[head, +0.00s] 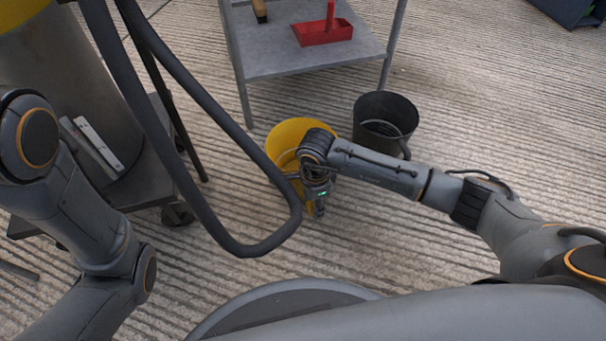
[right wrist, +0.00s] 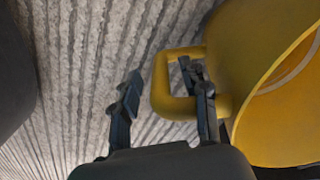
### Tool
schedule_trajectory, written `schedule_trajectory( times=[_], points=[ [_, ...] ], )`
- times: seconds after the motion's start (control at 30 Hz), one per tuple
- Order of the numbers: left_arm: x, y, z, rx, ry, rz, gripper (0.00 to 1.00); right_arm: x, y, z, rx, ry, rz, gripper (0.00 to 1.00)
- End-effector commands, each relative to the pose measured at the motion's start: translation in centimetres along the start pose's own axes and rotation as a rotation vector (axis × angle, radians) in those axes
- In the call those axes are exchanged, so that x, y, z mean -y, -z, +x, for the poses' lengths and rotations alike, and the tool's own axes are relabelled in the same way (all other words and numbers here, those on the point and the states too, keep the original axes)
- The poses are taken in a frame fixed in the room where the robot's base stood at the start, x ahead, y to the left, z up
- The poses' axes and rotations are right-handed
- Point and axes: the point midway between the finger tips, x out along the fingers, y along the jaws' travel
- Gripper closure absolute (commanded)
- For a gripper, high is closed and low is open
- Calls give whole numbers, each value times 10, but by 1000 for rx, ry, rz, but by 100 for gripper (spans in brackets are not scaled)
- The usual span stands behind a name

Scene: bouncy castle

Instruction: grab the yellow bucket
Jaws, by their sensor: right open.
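The yellow bucket (head: 285,138) stands on the ridged concrete floor in the middle of the head view, partly hidden by my right wrist. In the right wrist view the bucket (right wrist: 235,60) fills the right side, with its side handle (right wrist: 160,85) sticking out to the left. My right gripper (head: 318,207) is at the bucket's near side. In the wrist view my right gripper (right wrist: 162,92) is open, with the handle's outer bar between its fingers. One finger is left of the handle and the other appears to be in the handle's loop. My left gripper is out of view.
A dark bucket (head: 385,112) stands close to the right of the yellow one. A grey metal shelf (head: 275,62) with a red dustpan (head: 325,31) is behind. A cart (head: 150,180) with a large cylinder and dark hose (head: 205,95) is at left.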

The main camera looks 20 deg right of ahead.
Motion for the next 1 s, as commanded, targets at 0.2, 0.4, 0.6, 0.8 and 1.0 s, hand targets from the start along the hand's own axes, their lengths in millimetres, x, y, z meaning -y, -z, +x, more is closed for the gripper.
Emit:
schedule_trajectory(
  times=[0.2, 0.4, 0.6, 0.8, 1.0],
  points=[
    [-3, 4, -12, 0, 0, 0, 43, 1, 0, 17, 0, 1, 0, 55],
    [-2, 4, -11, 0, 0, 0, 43, 1, 0, 16, 0, 0, 0, 63],
    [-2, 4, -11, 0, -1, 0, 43, 1, 0, 16, 0, 0, 0, 100],
    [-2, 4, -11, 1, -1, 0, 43, 1, 0, 15, 0, 3, 1, 100],
    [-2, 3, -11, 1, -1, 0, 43, 1, 0, 14, 0, 2, 1, 100]
  ],
)
